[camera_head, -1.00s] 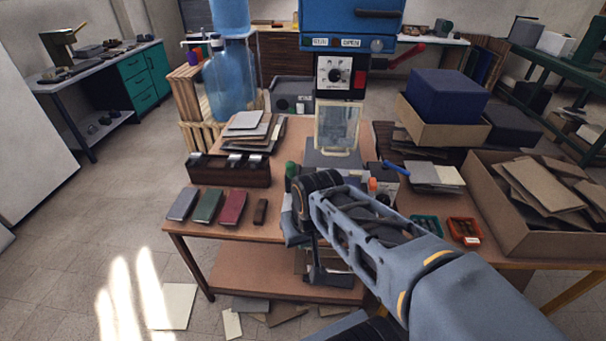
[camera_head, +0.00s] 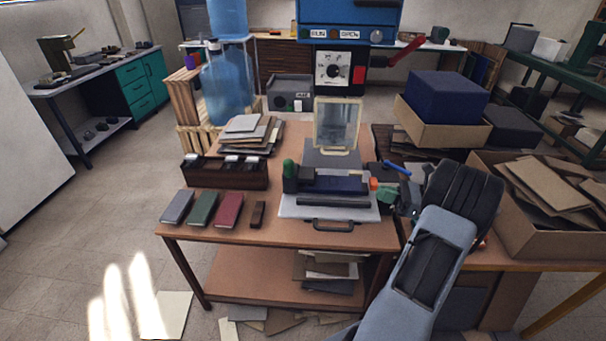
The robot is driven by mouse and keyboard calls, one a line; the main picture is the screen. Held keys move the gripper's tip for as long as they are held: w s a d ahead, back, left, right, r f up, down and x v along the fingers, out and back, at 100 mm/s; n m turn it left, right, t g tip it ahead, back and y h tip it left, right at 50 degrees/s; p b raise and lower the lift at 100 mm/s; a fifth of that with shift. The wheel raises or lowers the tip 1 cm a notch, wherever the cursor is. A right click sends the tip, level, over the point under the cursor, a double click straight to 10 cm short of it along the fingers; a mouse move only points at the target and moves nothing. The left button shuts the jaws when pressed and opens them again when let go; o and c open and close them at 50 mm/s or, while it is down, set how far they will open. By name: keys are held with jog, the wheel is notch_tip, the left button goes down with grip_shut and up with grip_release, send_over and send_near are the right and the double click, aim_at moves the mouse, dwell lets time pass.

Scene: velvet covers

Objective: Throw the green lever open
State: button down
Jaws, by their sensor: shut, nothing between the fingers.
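A small grey press (camera_head: 325,208) stands on the front brown table, with a dark blue slab across it and a framed clear panel (camera_head: 336,128) upright behind. A green rounded grip (camera_head: 290,180) stands upright at the press's left end; it looks like the green lever. A smaller green piece (camera_head: 387,194) shows at the right end, close to my gripper; I cannot tell what it belongs to. My gripper (camera_head: 397,206) is at the press's right side, small and partly hidden by my own wrist. It is shut with nothing held, well away from the left green grip.
A blue handle (camera_head: 397,168) and an orange knob (camera_head: 373,184) are close to my gripper. Cartons (camera_head: 540,205) crowd the right. A larger blue machine (camera_head: 350,25) with a red lever (camera_head: 406,53) stands behind.

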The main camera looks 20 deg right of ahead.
jog(key=shift+s+d+t, duration=0.15)
jog(key=shift+d+t, duration=0.15)
jog(key=shift+d, duration=0.1)
jog(key=p, duration=0.3)
send_near(289, 170)
jog(key=w+a, duration=0.1)
jog(key=w, duration=0.1)
jog(key=w+a, duration=0.1)
jog(key=w, duration=0.1)
jog(key=w+a, duration=0.1)
jog(key=w, duration=0.1)
jog(key=shift+w+a+f, duration=0.2)
jog(key=shift+a+f, duration=0.1)
jog(key=shift+f, duration=0.05)
